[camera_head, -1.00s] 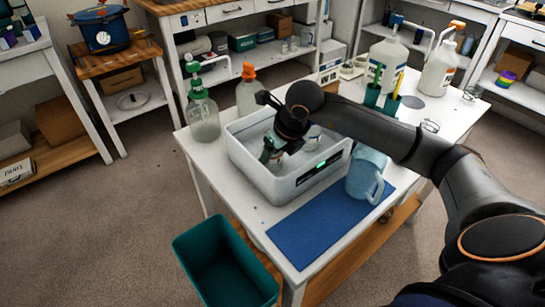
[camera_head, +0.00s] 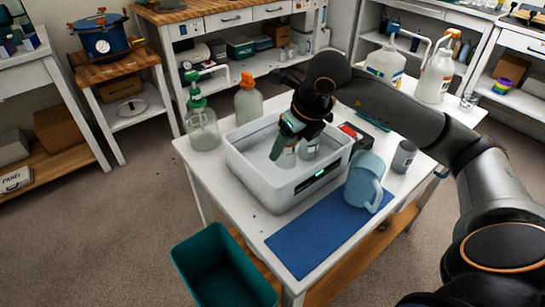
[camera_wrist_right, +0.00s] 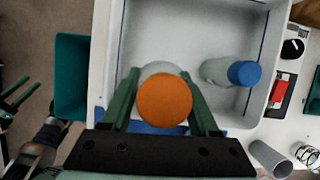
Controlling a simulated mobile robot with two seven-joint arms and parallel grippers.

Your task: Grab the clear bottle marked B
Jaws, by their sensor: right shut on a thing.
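My right gripper (camera_wrist_right: 165,105) points down into the white tub (camera_head: 243,172). Its green fingers are shut on a pale bottle with an orange cap (camera_wrist_right: 164,101). That bottle's lower body (camera_head: 286,159) shows in the head view; its cap is hidden there behind the gripper. A second clear bottle with a blue cap (camera_wrist_right: 243,73) lies close by in the tub, to the right of the fingers. It also shows in the head view (camera_head: 309,149). I cannot read a letter B on either. My left gripper (camera_wrist_right: 24,90) appears only at the wrist view's left edge, fingers apart and empty.
A green-capped jug (camera_head: 203,130) and an orange-capped bottle (camera_head: 248,103) stand left of and behind the tub. A blue jug (camera_head: 364,180) and a grey cup (camera_head: 404,156) are to its right. A blue mat (camera_head: 325,232) lies in front. A teal bin (camera_head: 222,270) stands below.

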